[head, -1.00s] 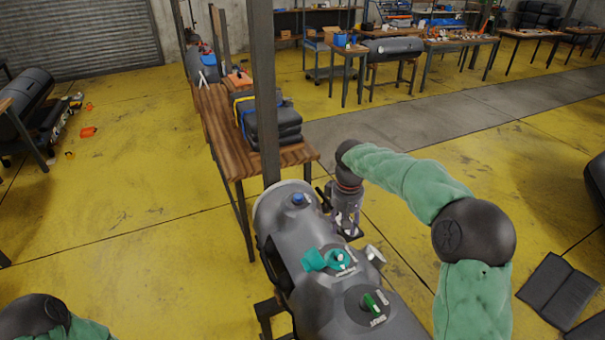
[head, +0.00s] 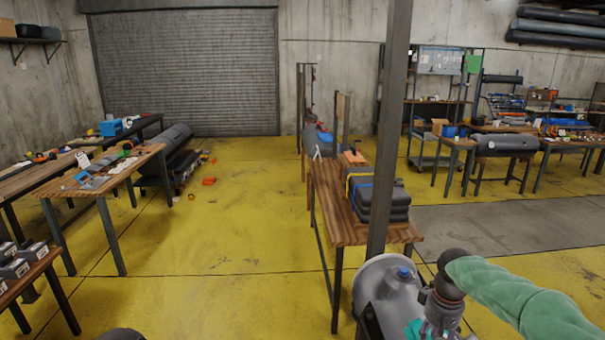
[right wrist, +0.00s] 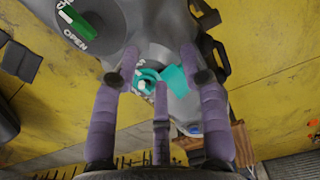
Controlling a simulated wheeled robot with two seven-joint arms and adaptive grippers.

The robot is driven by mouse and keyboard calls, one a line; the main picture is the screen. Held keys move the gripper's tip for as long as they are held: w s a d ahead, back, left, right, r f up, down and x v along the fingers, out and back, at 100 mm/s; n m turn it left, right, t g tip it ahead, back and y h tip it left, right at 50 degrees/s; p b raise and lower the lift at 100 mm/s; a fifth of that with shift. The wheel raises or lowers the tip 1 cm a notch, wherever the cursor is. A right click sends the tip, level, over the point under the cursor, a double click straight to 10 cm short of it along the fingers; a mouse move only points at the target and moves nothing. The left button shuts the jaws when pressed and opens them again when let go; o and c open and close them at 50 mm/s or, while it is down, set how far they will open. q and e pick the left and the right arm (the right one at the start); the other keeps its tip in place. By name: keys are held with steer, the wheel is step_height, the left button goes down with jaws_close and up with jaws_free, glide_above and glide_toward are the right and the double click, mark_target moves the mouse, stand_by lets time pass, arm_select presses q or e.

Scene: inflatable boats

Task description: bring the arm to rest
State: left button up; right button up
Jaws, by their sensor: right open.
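My right arm, in a green sleeve, comes in from the right in the head view. Its gripper (head: 438,322) hangs over the grey inflatable boat (head: 372,290), partly cut off by the lower edge. In the right wrist view the purple fingers (right wrist: 162,72) are spread and empty. Beyond them a teal cap or fitting (right wrist: 174,82) sits on the grey boat tube. A green valve knob (right wrist: 74,22) marked OPEN is at upper left there. I cannot tell whether the fingers touch the fitting. My left gripper is not in view; only a dark bit of my left arm shows at the bottom.
A wooden table (head: 340,232) with stacked dark bundles (head: 380,197) stands behind the boat, beside a grey post (head: 392,120). Work tables (head: 105,180) with parts are at left. The yellow floor (head: 230,235) between is mostly clear.

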steer(key=s+a+f+y+b, duration=0.1)
steer(key=s+a+f, duration=0.1)
steer(key=a+f, duration=0.5)
steer(key=s+a+f+y, duration=0.1)
steer(key=a+f, duration=0.1)
steer(key=f, duration=0.9)
steer(key=s+a+f+y+b, duration=0.1)
steer(key=s+a+f, duration=0.1)
steer(key=a+f, duration=0.5)
steer(key=s+a+f+m+b, duration=0.1)
steer(key=s+a+f, duration=0.2)
steer(key=s+f, duration=0.4)
steer(key=s+a+f+m+y+b, duration=0.1)
steer(key=s+a+f+m, duration=0.1)
steer(key=s+f, duration=0.6)
steer(key=s+a, duration=0.1)
steer(key=s, duration=0.2)
steer(key=shift+s, duration=0.4)
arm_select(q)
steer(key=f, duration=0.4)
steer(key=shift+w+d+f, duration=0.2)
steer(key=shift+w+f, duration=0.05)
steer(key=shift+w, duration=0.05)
arm_select(e)
steer(key=shift+c, duration=0.5)
steer(key=shift+w, duration=0.1)
